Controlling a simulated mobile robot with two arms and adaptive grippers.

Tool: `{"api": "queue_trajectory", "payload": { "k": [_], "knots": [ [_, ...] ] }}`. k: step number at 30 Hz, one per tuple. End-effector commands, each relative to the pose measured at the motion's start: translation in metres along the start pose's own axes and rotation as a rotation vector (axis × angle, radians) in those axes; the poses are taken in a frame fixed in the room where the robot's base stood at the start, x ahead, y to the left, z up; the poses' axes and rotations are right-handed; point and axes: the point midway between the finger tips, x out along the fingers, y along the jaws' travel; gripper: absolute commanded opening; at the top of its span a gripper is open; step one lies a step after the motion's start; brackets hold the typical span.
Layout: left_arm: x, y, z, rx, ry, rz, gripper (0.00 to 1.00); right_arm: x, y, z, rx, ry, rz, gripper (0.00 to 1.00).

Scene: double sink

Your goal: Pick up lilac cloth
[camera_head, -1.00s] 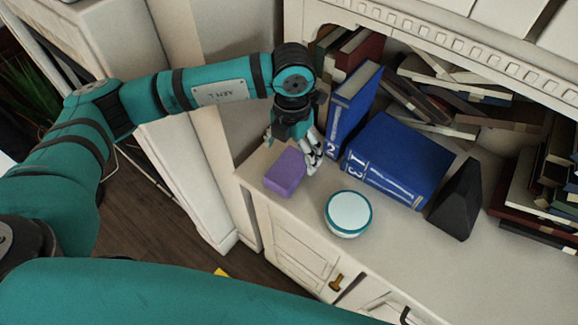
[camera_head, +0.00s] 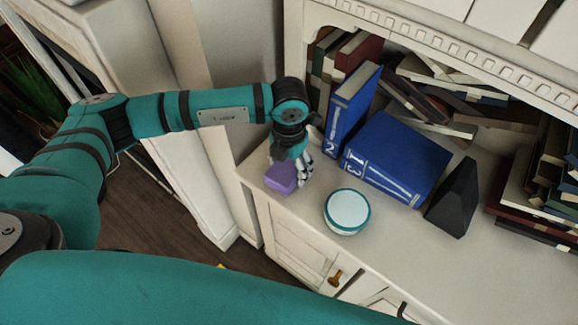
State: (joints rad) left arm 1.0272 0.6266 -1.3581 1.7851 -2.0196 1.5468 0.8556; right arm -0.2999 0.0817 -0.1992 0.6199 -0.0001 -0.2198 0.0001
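The lilac cloth (camera_head: 281,181) shows as a small, thick, block-like purple piece on the cabinet top, near its left end and front edge. My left gripper (camera_head: 289,166) is right over it, pointing down, and hides its upper part. Pale finger links show along the cloth's right side. I cannot tell whether the fingers touch the cloth or have closed on it. The cloth appears to rest on the surface. My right gripper is not in view.
A round white tin with a teal rim (camera_head: 347,211) stands just right of the cloth. Blue books (camera_head: 396,158) and a black wedge (camera_head: 454,199) stand behind and to the right. The cabinet top (camera_head: 420,262) is clear at front right.

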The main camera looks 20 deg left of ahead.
Motion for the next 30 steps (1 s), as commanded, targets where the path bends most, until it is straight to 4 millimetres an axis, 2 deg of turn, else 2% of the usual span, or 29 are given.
{"api": "queue_trajectory", "payload": {
  "k": [1, 6, 20, 29, 30],
  "knots": [
    [0.000, 0.000, 0.000, 0.000, 0.000, 0.000, 0.60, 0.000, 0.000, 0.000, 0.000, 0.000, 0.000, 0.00],
    [0.000, 0.000, 0.000, 0.000, 0.000, 0.000, 0.40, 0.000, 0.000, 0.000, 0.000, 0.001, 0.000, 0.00],
    [-0.004, 0.000, 0.001, 0.000, -0.002, 0.000, 0.40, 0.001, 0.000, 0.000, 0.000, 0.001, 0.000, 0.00],
    [-0.036, 0.000, 0.001, 0.002, -0.005, 0.000, 0.40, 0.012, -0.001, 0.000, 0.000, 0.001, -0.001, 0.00],
    [-0.034, 0.006, -0.007, -0.001, 0.000, 0.002, 0.40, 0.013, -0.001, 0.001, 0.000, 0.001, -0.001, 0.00]
  ]
}}
